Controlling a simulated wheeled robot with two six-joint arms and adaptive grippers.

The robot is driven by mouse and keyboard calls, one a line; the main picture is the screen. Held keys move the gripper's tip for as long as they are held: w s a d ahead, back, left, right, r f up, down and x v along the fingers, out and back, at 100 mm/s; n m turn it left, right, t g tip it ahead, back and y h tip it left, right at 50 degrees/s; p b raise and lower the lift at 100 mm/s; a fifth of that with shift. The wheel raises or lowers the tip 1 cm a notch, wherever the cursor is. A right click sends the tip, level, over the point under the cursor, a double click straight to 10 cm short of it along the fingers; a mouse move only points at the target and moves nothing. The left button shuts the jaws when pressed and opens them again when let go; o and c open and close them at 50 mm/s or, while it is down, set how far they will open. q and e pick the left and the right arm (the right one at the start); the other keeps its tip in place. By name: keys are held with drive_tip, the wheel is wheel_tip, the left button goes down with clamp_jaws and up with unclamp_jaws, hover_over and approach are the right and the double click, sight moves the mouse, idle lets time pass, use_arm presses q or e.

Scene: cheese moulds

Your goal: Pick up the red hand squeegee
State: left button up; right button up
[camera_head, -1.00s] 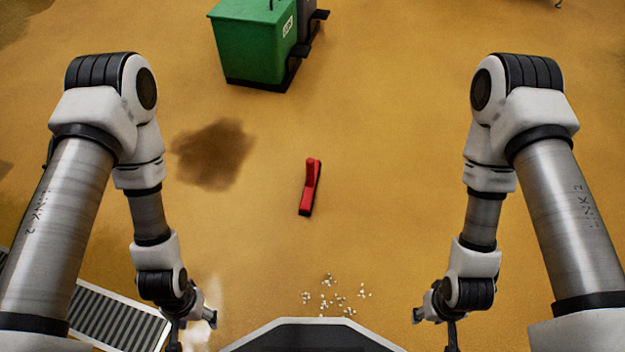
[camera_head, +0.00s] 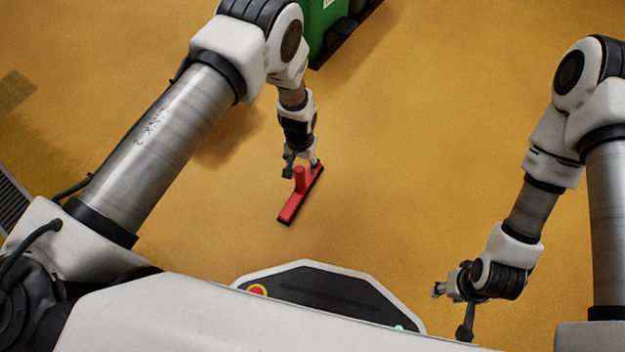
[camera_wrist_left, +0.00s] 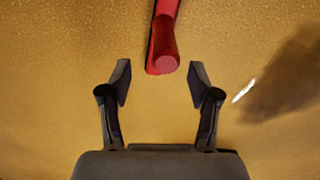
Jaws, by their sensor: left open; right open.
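The red hand squeegee (camera_head: 298,200) lies on the yellow-brown floor in the head view, with a short upright red handle and a black edge along its bar. My left gripper (camera_head: 301,168) is over the squeegee's far end, close to the handle. In the left wrist view the squeegee (camera_wrist_left: 164,40) reaches in from the top, its round handle end just beyond the open fingertips of my left gripper (camera_wrist_left: 160,82). Nothing is between those fingers. My right gripper (camera_head: 453,311) is open and empty at the lower right, far from the squeegee.
A green bin (camera_head: 326,24) stands at the top, partly hidden by my left arm. A grate (camera_head: 12,203) is at the left edge. The floor right of the squeegee is clear.

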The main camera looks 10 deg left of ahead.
sight(300, 176)
use_arm(q)
drive_tip(key=f+b, duration=0.1)
drive_tip(key=f, duration=0.1)
drive_tip(key=f+b, duration=0.2)
drive_tip(key=f, duration=0.1)
drive_tip(key=f+b, duration=0.2)
drive_tip(key=f, duration=0.1)
drive_tip(key=shift+a, duration=0.3)
drive_tip(key=shift+r, duration=0.1)
clamp_jaws()
